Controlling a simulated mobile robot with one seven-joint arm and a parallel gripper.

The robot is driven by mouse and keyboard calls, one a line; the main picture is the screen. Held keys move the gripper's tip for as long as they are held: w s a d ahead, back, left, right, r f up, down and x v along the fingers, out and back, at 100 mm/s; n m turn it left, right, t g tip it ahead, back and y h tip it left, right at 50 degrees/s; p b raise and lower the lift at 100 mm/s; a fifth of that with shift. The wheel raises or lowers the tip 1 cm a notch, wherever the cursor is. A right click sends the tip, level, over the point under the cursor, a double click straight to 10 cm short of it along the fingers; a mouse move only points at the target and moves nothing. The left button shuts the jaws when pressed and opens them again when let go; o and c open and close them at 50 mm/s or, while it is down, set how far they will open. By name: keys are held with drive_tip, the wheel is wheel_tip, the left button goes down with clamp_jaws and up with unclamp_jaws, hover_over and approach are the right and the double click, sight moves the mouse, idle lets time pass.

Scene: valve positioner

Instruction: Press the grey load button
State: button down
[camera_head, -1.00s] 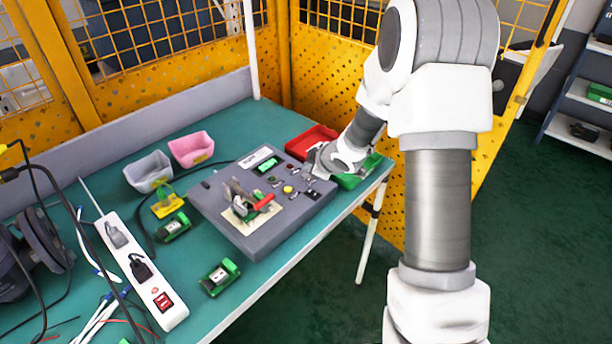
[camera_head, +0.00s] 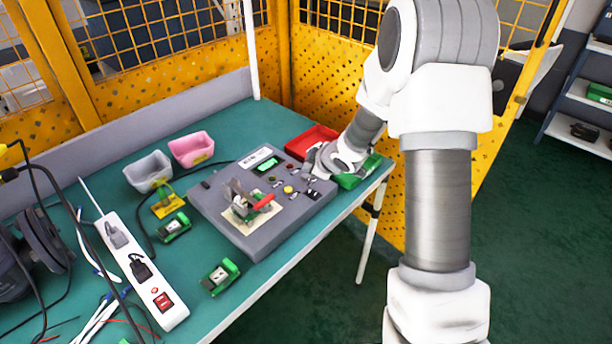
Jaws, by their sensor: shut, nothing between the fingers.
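The grey control box (camera_head: 270,232) lies on the green table, with a small display (camera_head: 267,164), a yellow button (camera_head: 288,189) and several small dark and light controls on its top. I cannot tell which small control is the grey load button; it is too small or hidden by my gripper. My gripper (camera_head: 312,170) is at the box's right far end, over or beside the top face, with its fingers shut and empty. Whether the fingertips touch the panel cannot be told. A clamp with a red handle (camera_head: 264,201) stands on the box's left half.
A red tray (camera_head: 310,138) and a green tray (camera_head: 350,181) lie behind and right of the gripper. Grey (camera_head: 148,171) and pink (camera_head: 191,150) bins, green modules (camera_head: 220,278) and a power strip (camera_head: 150,283) are to the left. Yellow mesh fencing (camera_head: 190,70) stands behind.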

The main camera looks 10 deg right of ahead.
sight(309, 181)
drive_tip(key=shift+f, duration=0.1)
drive_tip(key=shift+f+b, duration=0.35)
drive_tip(key=shift+f+b, duration=0.35)
drive_tip(key=shift+f, duration=0.05)
idle(0.6)
idle(0.3)
drive_tip(key=shift+r+p, duration=0.75)
drive_tip(key=shift+r, duration=0.05)
wheel_tip(309, 181, up, 5)
drive_tip(key=p, duration=0.4)
drive_tip(key=shift+p, duration=0.35)
